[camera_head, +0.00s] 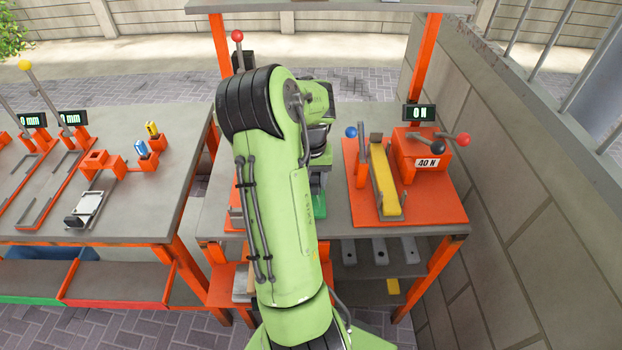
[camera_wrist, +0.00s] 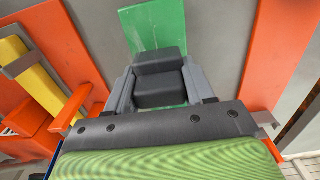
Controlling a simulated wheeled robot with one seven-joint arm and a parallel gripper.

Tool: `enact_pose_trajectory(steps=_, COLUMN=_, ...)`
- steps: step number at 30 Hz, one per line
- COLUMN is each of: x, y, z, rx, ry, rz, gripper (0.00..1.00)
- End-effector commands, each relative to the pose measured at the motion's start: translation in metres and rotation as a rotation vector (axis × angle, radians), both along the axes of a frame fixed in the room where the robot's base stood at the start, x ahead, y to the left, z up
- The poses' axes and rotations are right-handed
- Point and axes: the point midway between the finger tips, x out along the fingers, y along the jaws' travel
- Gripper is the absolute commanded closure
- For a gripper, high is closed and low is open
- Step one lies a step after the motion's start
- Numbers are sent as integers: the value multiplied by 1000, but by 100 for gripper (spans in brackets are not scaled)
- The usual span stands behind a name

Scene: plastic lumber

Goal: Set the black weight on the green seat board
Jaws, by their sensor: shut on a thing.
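The black weight (camera_wrist: 160,88) is a dark stepped block between the two grey fingers of my gripper (camera_wrist: 160,92) in the wrist view. The gripper is shut on it. The green seat board (camera_wrist: 152,28) shows behind and around the weight, which overlaps its near part. I cannot tell whether the weight touches the board or hangs just above it. In the head view my arm hides the weight and most of the board; only a green piece of the board (camera_head: 319,205) shows beside my gripper (camera_head: 319,180).
Right of my arm stands an orange fixture (camera_head: 436,208) with a yellow bar (camera_head: 384,182), levers and a "0 N" display (camera_head: 419,113). Orange uprights flank the bench. A left table (camera_head: 140,210) holds gauges and small cylinders. A block wall (camera_head: 530,200) closes the right side.

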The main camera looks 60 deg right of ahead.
Motion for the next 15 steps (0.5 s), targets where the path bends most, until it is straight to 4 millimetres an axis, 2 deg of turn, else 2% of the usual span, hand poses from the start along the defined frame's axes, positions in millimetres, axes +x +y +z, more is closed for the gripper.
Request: enact_pose_trajectory(steps=15, x=0, y=0, z=-10, rx=-1, ry=0, rz=0, gripper=100)
